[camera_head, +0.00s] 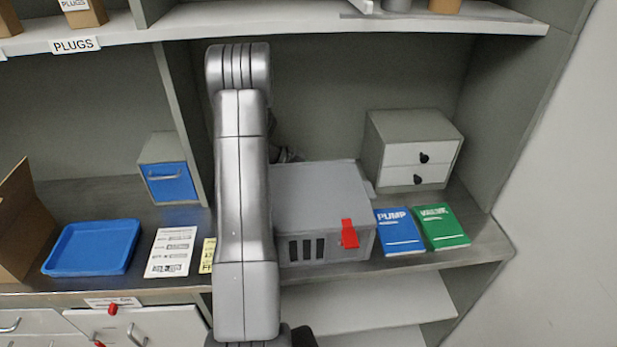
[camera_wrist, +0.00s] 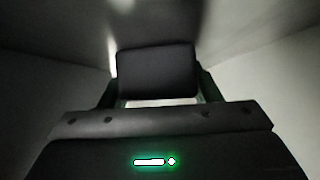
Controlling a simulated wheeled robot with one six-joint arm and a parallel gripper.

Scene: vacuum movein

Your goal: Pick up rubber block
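In the wrist view a black block (camera_wrist: 157,72), which looks like the rubber block, sits between the two fingers of my gripper (camera_wrist: 158,88). The fingers lie close against its left and right sides and appear shut on it. A pale strip shows between the block and the gripper body. In the head view my arm hides most of my gripper; only a small dark part (camera_head: 285,154) shows behind the grey box (camera_head: 318,195). The block cannot be seen in the head view.
The grey box with a red switch (camera_head: 348,234) stands close right of my arm. A small drawer unit (camera_head: 412,148), a blue book (camera_head: 399,231) and a green book (camera_head: 441,227) are right of it. A blue tray (camera_head: 92,247) lies left. A shelf (camera_head: 290,20) runs above.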

